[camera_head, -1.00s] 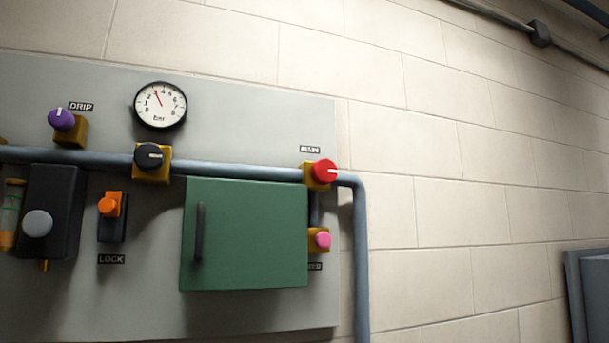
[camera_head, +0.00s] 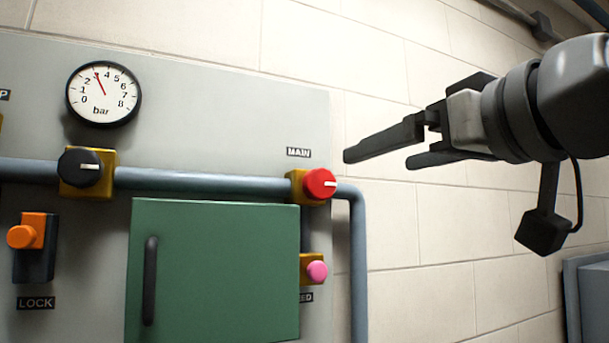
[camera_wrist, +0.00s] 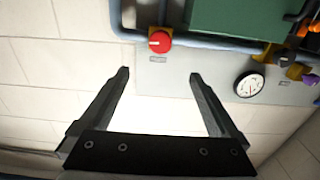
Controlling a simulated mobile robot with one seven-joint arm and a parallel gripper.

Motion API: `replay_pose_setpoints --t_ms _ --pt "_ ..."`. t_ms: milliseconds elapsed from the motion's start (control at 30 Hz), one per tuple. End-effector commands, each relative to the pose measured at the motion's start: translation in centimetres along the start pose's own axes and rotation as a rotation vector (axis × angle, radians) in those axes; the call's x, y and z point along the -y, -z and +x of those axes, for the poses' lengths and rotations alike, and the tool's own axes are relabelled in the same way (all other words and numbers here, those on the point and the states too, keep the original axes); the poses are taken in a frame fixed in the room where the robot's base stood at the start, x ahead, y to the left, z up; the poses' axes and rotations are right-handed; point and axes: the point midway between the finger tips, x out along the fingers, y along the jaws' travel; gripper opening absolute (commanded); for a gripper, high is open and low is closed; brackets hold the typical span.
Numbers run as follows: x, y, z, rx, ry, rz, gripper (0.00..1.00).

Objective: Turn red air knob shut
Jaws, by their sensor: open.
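The red knob (camera_head: 320,184) sits on a yellow valve body on the grey-blue pipe, under the label MAIN (camera_head: 299,152). Its white mark points to the right, along the pipe, in the head view. In the wrist view the red knob (camera_wrist: 160,41) shows its white mark lying across, beyond my fingertips and near the top. My gripper (camera_head: 378,156) is in the head view to the right of the knob, apart from it. Its two fingers are spread and empty; in the wrist view the open gripper (camera_wrist: 158,74) has only panel and wall between its fingers.
A green door (camera_head: 215,270) with a dark handle is below the pipe. A pink knob (camera_head: 316,271) sits below the red one. A black knob (camera_head: 80,167), an orange lock switch (camera_head: 28,233) and a gauge (camera_head: 103,94) reading near 3 bar are to the left.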

Motion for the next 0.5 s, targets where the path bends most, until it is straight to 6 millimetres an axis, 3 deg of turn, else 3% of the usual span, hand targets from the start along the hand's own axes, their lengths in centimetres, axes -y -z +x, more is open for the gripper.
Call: replay_pose_setpoints --t_ms 500 --pt "0.1 -0.1 11.2 0.007 0.001 0.002 0.97"
